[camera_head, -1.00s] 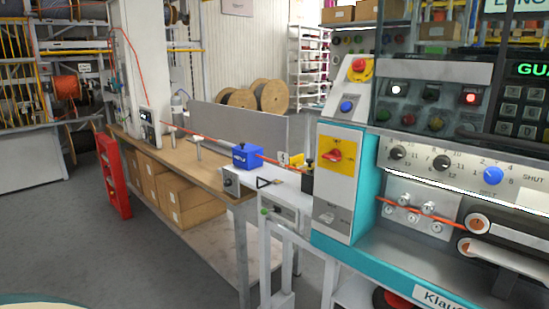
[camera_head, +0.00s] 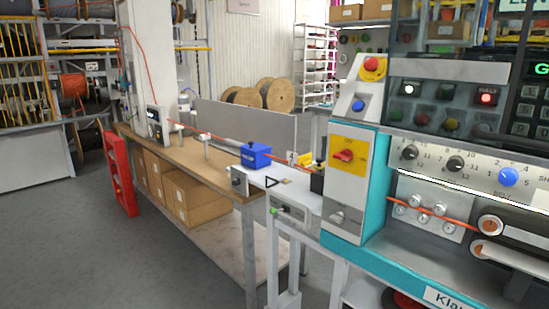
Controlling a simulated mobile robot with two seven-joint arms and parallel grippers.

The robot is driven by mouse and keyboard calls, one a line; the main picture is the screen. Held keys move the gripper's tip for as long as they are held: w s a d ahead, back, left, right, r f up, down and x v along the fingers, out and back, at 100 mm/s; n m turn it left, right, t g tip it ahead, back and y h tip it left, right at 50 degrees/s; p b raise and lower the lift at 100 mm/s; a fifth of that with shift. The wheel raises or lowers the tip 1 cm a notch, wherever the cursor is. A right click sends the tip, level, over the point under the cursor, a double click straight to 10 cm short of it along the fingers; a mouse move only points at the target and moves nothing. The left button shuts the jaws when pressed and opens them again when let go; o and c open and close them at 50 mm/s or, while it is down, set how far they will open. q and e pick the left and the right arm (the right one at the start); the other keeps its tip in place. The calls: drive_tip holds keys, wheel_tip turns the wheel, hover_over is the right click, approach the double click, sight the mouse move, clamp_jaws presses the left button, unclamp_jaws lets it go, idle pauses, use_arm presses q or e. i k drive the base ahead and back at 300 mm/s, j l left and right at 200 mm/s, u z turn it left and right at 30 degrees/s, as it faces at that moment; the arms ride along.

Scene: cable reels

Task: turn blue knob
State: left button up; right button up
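The blue knob (camera_head: 508,176) is round and sits on the white dial strip of the machine (camera_head: 360,200) at the right. Small numbers are printed around it. Two black knobs, a nearer one (camera_head: 455,163) and a farther one (camera_head: 410,152), sit to its left on the same strip. Neither of my grippers shows in the head view, so nothing of mine touches the blue knob.
A wooden workbench (camera_head: 190,167) with a blue box (camera_head: 255,155) and an orange cable leads to the machine. A red stop button (camera_head: 375,64) and a red switch (camera_head: 346,155) are on the panel. Grey floor (camera_head: 90,245) is clear at the left.

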sight(508, 177)
drive_tip(key=z, duration=1.7)
